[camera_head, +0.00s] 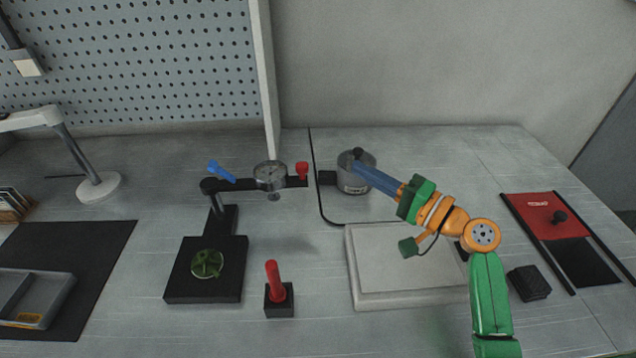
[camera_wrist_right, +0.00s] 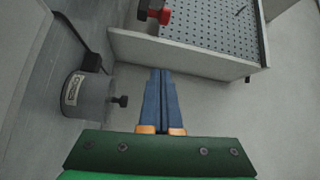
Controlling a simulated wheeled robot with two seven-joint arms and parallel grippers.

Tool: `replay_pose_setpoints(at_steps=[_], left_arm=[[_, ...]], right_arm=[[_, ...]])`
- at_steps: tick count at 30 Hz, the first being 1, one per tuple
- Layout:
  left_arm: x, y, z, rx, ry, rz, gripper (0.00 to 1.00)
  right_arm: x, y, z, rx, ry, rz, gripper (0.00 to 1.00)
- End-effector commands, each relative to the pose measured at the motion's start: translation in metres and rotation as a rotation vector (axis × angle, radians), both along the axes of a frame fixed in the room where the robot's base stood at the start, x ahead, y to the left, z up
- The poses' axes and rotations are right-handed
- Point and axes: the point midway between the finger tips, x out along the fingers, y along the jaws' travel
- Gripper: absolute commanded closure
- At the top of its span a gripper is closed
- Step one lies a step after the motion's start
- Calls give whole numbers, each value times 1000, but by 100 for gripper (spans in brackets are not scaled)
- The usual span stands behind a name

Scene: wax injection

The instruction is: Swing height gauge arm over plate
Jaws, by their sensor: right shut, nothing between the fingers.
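The height gauge has a black base (camera_head: 176,291), a short column and a black horizontal arm (camera_head: 240,185) reaching right. The arm carries a round dial (camera_head: 270,176), a red knob (camera_head: 302,169) at its right end and a blue handle (camera_head: 221,171) near the column. A green round piece (camera_head: 207,264) sits on the base. A pale square plate (camera_head: 376,289) lies to the right; the arm is not above it. My right gripper (camera_head: 359,167) is shut and empty, its blue fingers by the grey cylinder; they also show in the wrist view (camera_wrist_right: 160,72). My left gripper is out of view.
The grey cylinder (camera_head: 354,184) with a black knob also shows in the wrist view (camera_wrist_right: 86,96). A red stick (camera_head: 272,281) stands in a black block in front. A black block (camera_head: 529,283) and red panel (camera_head: 541,216) lie right; a grey tray (camera_head: 38,293) lies left.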

Motion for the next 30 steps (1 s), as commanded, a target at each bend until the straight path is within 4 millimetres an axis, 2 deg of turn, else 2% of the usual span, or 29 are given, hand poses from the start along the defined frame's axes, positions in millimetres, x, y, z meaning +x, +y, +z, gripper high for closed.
replay_pose_setpoints(at_steps=[5, 16, 18, 21, 30], left_arm=[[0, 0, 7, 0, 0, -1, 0], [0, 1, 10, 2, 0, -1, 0], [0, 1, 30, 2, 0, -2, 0], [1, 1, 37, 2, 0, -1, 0], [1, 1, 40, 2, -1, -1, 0]], right_arm=[[15, 16, 5, 3, 0, 2, 100], [71, 75, 7, 1, 0, 3, 100], [55, 79, 10, -2, 2, 3, 100], [43, 84, 6, -2, 1, 1, 100], [33, 88, 0, -1, -1, 1, 100]])
